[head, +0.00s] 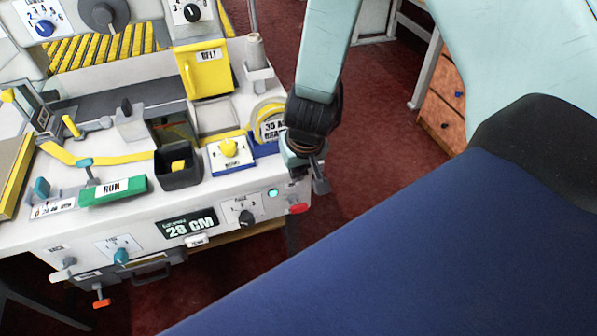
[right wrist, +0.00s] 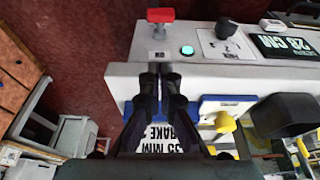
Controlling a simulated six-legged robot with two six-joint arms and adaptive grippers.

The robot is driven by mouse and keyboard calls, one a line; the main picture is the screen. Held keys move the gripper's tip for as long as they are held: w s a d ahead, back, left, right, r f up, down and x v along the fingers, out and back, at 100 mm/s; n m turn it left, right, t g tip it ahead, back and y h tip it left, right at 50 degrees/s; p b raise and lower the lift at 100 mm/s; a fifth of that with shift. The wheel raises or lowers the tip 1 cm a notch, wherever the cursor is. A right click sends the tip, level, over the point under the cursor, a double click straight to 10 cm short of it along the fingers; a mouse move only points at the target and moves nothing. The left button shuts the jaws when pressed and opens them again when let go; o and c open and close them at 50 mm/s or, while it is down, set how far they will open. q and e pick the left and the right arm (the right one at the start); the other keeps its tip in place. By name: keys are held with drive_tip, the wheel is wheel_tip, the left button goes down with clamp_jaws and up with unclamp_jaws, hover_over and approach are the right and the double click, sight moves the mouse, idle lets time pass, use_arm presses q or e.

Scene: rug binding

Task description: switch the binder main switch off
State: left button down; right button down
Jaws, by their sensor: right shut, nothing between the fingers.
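A red-handled switch (head: 299,208) sits on the front face of the white binder, at its right end, and looks like the main switch; its small label is unreadable. In the right wrist view the red handle (right wrist: 160,15) sticks out from the front edge on a grey stem. A lamp (head: 272,194) beside it glows green, also in the right wrist view (right wrist: 187,50). My right gripper (head: 308,170) is just above the switch at the binder's right corner. In the right wrist view its fingers (right wrist: 160,80) are together and empty, pointing at the switch, apart from the handle. My left gripper is not visible.
A black rotary knob (head: 246,217) and a 28 CM display (head: 188,228) are left of the lamp. A yellow knob on a blue-edged plate (head: 229,148), a black bin (head: 179,168) and a tape roll (head: 268,112) stand on top. Red carpet (head: 365,150) lies open to the right.

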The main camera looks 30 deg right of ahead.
drive_tip(key=b, duration=0.3)
hover_over(296, 204)
drive_tip(key=x, duration=0.4)
drive_tip(key=s+x, duration=0.1)
drive_tip(key=x, duration=0.1)
drive_tip(key=shift+a+f, duration=0.15)
drive_tip(key=shift+a, duration=0.1)
drive_tip(key=shift+s+f+b, duration=0.25)
drive_tip(key=shift+s+b, duration=0.05)
drive_tip(key=shift+b, duration=0.05)
drive_tip(key=shift+s+f+b, duration=0.25)
drive_tip(key=shift+f+b, duration=0.2)
drive_tip(key=shift+b, duration=0.05)
drive_tip(key=shift+s+f+b, duration=0.25)
drive_tip(key=shift+f+b, duration=0.2)
drive_tip(key=shift+s+a+f, duration=0.2)
drive_tip(key=shift+d, duration=0.15)
drive_tip(key=shift+w+f+b, duration=0.1)
drive_tip(key=shift+b, duration=0.25)
